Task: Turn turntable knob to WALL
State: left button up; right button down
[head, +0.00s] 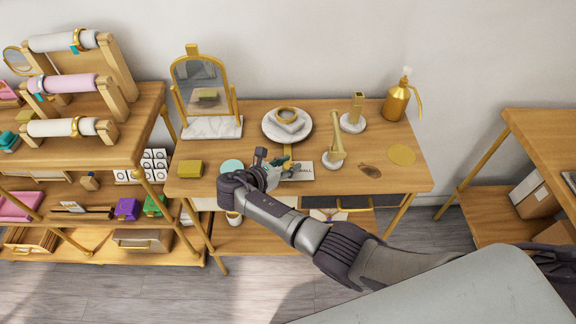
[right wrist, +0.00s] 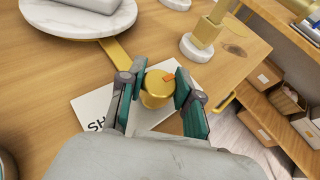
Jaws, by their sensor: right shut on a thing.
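The turntable (head: 268,130) has a round white marble top and stands near the back of the wooden table. A gold arm runs from under it toward the front, to a gold knob (right wrist: 156,90) with an orange mark on its upper right in the right wrist view. The knob sits over a white label card (right wrist: 92,108); "WALL" reads on the card's right end in the head view (head: 305,171), and "SH" shows at its other end in the wrist view. My right gripper (right wrist: 160,84) is shut on the knob, one finger on each side. My left gripper is not in view.
A gold-framed mirror (head: 202,88) stands back left. A small gold box (head: 190,169) lies at the left. A gold stand (head: 336,150), a second stand (head: 354,115) and a gold bottle (head: 396,103) stand to the right. A shelf with bracelet rolls (head: 62,84) is farther left.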

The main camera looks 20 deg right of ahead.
jog(key=shift+r, duration=0.1)
jog(key=c, duration=0.8)
grip_release()
jog(key=shift+o, duration=0.2)
jog(key=shift+a, duration=0.2)
jog(key=v, duration=0.7)
